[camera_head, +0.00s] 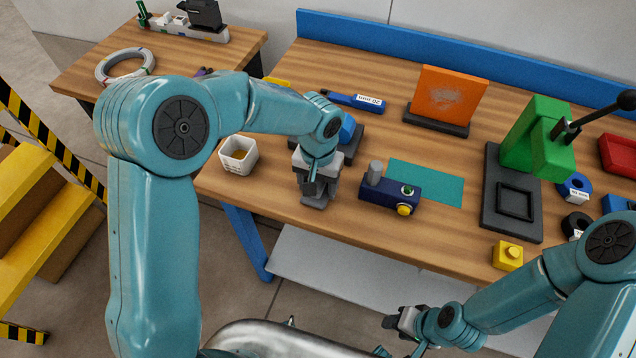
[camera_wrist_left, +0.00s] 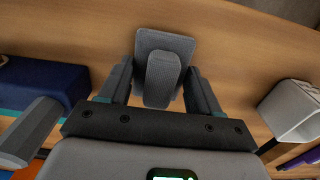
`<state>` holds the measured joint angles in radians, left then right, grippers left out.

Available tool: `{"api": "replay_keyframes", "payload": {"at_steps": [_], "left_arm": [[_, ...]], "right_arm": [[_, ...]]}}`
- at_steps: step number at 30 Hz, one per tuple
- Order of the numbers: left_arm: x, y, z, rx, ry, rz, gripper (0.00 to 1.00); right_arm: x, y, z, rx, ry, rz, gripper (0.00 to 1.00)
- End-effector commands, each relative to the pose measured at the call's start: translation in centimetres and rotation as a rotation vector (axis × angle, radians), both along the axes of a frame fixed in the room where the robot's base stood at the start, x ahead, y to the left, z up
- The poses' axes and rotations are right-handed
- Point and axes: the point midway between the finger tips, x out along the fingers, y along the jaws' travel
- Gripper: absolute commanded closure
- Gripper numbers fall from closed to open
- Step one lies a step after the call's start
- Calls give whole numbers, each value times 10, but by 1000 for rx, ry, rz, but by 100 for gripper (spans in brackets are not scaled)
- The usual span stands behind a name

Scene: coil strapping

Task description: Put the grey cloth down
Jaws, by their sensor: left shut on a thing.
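The grey cloth (camera_head: 317,203) is at the near edge of the wooden bench, below my left gripper (camera_head: 318,188). In the left wrist view the grey cloth (camera_wrist_left: 178,42) has a flat rounded pad and a raised middle part between the two fingers. My left gripper (camera_wrist_left: 160,85) is shut on that raised part and points down. The pad is at or just above the wood; I cannot tell whether it touches. My right gripper (camera_head: 403,321) is low in front of the bench, away from the cloth, and its opening is unclear.
A white cup (camera_head: 238,155) stands left of the cloth. A dark blue device (camera_head: 388,190) with a grey knob stands right, by a teal mat (camera_head: 440,183). A green press (camera_head: 537,140) and a yellow block (camera_head: 507,256) are farther right. Bare wood lies around the cloth.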

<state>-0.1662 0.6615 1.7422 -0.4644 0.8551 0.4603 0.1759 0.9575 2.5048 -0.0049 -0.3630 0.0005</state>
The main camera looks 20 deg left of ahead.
Motion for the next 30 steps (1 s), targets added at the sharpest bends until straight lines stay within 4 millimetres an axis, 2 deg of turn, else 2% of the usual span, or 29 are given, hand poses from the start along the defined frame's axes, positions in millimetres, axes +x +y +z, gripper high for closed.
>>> {"api": "replay_keyframes", "payload": {"at_steps": [13, 14, 15, 16, 25, 28, 30], "left_arm": [[0, 0, -10, -1, -1, 0, 61], [0, 0, -8, -1, -1, 0, 27], [0, 0, -8, -1, -1, 0, 14], [0, 0, -8, -1, -1, 0, 11], [0, 0, -5, -1, -1, 0, 11], [1, 0, 3, 0, -4, 1, 11], [1, 0, 16, -1, -7, 3, 11]], "right_arm": [[0, 0, -5, 0, 0, 0, 57], [0, 0, -3, 0, 0, 0, 57], [0, 0, -3, 0, 0, 0, 57], [0, 0, -3, 0, 0, 0, 57], [0, 0, 0, 0, 0, 0, 57], [0, 0, 0, 0, 0, 0, 57], [0, 0, -1, 0, 0, 0, 57]]}}
